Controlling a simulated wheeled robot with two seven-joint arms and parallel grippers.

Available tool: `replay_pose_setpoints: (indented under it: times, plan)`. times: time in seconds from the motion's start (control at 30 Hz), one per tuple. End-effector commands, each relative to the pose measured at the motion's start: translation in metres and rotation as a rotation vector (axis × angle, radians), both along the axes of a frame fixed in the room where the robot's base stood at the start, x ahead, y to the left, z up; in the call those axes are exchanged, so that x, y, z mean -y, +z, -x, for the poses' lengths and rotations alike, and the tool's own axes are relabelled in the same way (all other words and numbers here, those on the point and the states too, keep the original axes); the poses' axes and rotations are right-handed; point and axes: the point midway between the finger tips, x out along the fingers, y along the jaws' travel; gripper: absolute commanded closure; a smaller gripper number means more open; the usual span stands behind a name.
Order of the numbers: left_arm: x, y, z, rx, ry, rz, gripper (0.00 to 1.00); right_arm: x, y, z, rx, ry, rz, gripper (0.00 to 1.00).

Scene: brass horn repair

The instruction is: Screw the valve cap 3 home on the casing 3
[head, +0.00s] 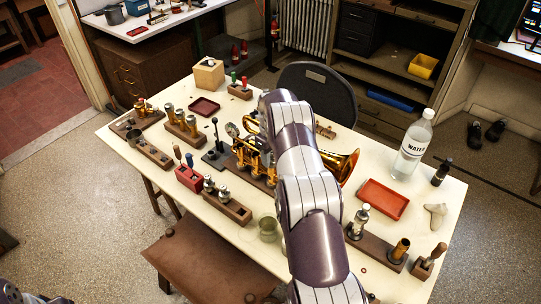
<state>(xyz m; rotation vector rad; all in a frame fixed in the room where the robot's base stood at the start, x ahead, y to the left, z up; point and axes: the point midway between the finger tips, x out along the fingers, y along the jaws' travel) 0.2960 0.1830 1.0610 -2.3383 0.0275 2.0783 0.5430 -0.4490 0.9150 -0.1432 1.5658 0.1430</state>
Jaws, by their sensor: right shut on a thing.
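The brass horn (345,168) lies in the middle of the table, its bell to the right and its valve section to the left. My right arm crosses in front of it and hides much of it. My right gripper (268,148) is down at the valve section, mostly behind my own arm. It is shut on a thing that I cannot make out. Valve cap 3 and casing 3 cannot be told apart from the other brass parts here, nor can I see whether cap and casing touch. My left gripper is not in view.
Wooden blocks with small parts (155,152) and a red box (190,178) stand on the left. A water bottle (413,146), a red tray (382,198) and a wooden rack (375,245) stand on the right.

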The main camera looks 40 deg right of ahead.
Motion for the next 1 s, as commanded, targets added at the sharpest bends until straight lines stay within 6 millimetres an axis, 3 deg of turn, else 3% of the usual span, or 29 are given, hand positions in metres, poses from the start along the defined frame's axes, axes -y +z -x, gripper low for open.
replay_pose_setpoints:
  times: [0.13,0.37,0.4,0.47,0.5,0.77,0.87,1.0]
  plan:
    - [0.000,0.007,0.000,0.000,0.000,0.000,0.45,0.001,0.001,0.001,-0.003,-0.230,-0.001,0.98]
    - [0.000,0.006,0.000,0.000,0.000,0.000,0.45,0.002,-0.001,0.001,-0.003,-0.274,-0.002,0.98]
    - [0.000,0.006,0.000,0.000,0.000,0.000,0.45,0.002,-0.001,0.001,-0.003,-0.274,-0.002,0.55]
    - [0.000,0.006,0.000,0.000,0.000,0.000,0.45,0.002,-0.001,0.000,-0.002,-0.273,-0.002,0.36]
    - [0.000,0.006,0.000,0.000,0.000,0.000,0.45,0.002,0.000,0.000,-0.002,-0.273,-0.001,0.32]
    - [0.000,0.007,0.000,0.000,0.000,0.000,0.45,0.002,0.002,0.000,-0.001,-0.271,-0.001,0.32]
    - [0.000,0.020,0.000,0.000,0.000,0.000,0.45,0.002,0.018,0.000,0.001,-0.271,0.000,0.32]
    - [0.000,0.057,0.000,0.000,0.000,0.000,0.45,0.002,0.062,0.000,0.000,-0.271,0.000,0.32]
